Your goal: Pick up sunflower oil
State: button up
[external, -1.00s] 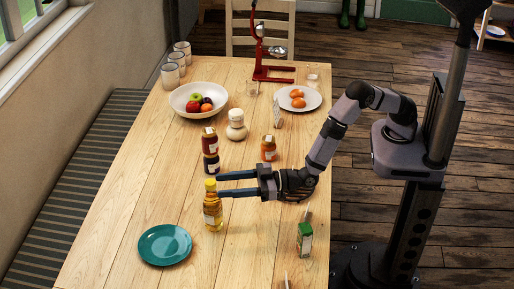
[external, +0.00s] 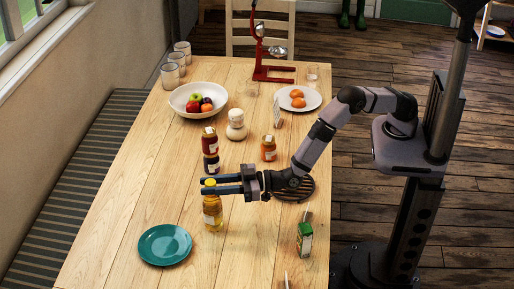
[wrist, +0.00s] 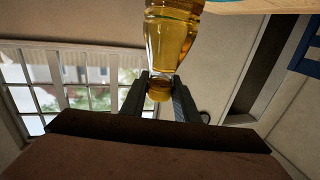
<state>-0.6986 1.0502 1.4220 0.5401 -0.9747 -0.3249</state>
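The sunflower oil bottle (external: 213,214), golden with a yellow cap, stands upright on the wooden table, to the upper right of the teal plate. My gripper (external: 208,185) reaches in from the right, level with the cap, with a finger on each side of it. In the wrist view, the bottle (wrist: 172,35) appears upside down, and its cap sits between my fingers (wrist: 160,88) with no clear gap. The gripper looks shut on the cap end of the bottle. The fingers partly hide the cap and neck in the external view.
An orange jar (external: 268,149) and a green carton (external: 305,240) are to the right. The teal plate (external: 165,245) lies at lower left. A fruit bowl (external: 183,92) is farther back.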

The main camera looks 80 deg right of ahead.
grip_shut()
jog(key=shift+r, duration=0.1)
